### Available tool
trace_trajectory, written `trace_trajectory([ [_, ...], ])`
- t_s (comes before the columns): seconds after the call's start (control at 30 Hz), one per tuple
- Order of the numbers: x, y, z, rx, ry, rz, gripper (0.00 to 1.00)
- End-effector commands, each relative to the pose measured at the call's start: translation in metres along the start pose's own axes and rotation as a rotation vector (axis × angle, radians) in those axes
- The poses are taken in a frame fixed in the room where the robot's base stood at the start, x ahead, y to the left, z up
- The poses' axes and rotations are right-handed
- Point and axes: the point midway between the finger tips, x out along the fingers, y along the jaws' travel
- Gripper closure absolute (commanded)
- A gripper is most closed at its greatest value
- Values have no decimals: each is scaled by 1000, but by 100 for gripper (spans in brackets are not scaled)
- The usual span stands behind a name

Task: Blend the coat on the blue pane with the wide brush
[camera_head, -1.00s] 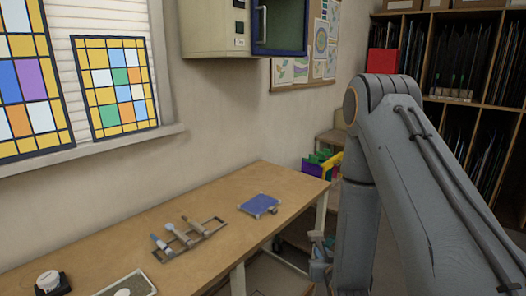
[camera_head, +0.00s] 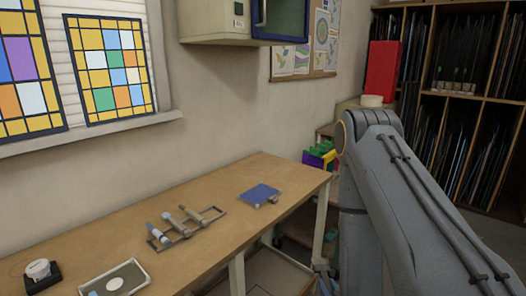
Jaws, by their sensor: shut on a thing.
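The blue pane (camera_head: 261,194) lies flat near the right end of the wooden bench, with a small grey fitting at its near right corner. A grey brush rack (camera_head: 188,233) stands left of it, holding brushes with pale handles, one blue-tipped (camera_head: 152,230); its right end looks empty. Whether the wide brush is among these I cannot tell. My gripper (camera_head: 323,274) shows only in part beside the bench's right leg, low and off the bench, partly behind my arm. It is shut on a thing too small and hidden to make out.
A tray (camera_head: 136,284) and a small dark holder with a white roll (camera_head: 38,270) occupy the bench's left front. The bench (camera_head: 225,190) is bare behind the rack and around the pane. A wall cabinet (camera_head: 214,22) hangs above. Shelves (camera_head: 455,120) stand at right.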

Motion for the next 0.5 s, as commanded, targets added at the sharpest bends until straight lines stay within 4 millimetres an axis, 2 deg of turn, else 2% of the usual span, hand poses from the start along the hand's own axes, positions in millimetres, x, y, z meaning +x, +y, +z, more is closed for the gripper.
trace_trajectory([
  [0.17, -5, 0, -7, 0, 2, 0, 100],
  [0.5, -19, 0, -42, 0, 2, 0, 100],
])
